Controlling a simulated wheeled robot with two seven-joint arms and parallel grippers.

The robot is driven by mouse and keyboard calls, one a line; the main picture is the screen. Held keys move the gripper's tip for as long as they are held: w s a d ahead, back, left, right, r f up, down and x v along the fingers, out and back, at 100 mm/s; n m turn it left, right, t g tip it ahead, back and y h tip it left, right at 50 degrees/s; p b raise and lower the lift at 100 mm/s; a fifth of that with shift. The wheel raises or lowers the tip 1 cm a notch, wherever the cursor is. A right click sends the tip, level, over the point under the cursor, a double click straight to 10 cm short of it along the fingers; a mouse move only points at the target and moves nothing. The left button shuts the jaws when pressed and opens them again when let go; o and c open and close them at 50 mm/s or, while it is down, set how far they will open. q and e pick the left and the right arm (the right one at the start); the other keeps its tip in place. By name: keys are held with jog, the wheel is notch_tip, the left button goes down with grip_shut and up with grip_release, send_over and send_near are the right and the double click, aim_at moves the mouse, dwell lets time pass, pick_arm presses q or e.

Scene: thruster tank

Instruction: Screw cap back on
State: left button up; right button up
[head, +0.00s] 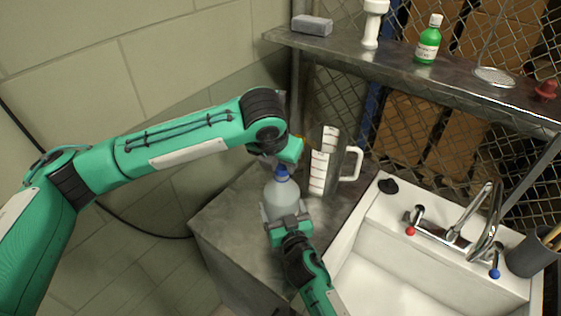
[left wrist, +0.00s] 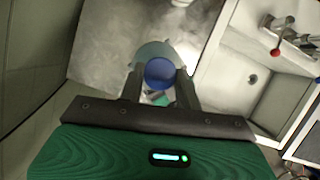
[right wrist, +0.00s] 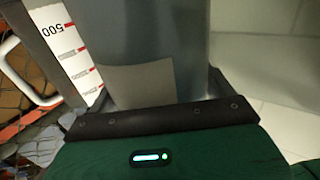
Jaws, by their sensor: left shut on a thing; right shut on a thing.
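A pale, translucent bottle (head: 283,197) stands upright on the grey metal counter, with a blue cap (head: 281,171) at its top. My left gripper (head: 280,167) comes down from above and is shut on the cap. In the left wrist view the round blue cap (left wrist: 159,73) sits between the two fingers, with the bottle's pale shoulder (left wrist: 155,50) around it. My right gripper (head: 285,214) is shut on the bottle's body from the front. In the right wrist view the grey bottle body (right wrist: 150,35) fills the space between the fingers. The cap's thread is hidden.
A measuring jug (head: 326,165) with a white handle stands close behind and right of the bottle. A white sink (head: 385,270) with a tap (head: 470,220) lies to the right. A shelf (head: 400,68) above holds a green bottle (head: 429,42) and a grey sponge (head: 312,25).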

pick_arm(q)
jog(key=shift+f, duration=0.5)
pick_arm(e)
jog(key=c, duration=0.5)
pick_arm(q)
jog(key=m, duration=0.2)
jog(key=m+g+h, duration=0.1)
jog(key=m, duration=0.1)
jog(key=shift+w+a+f, duration=0.1)
jog(key=shift+w+a, duration=0.05)
jog(key=shift+a, duration=0.05)
jog(key=shift+m+g+h, duration=0.3)
jog(key=shift+m+h, duration=0.2)
jog(key=shift+m, duration=0.7)
jog(key=o, duration=1)
jog(key=shift+c, duration=0.2)
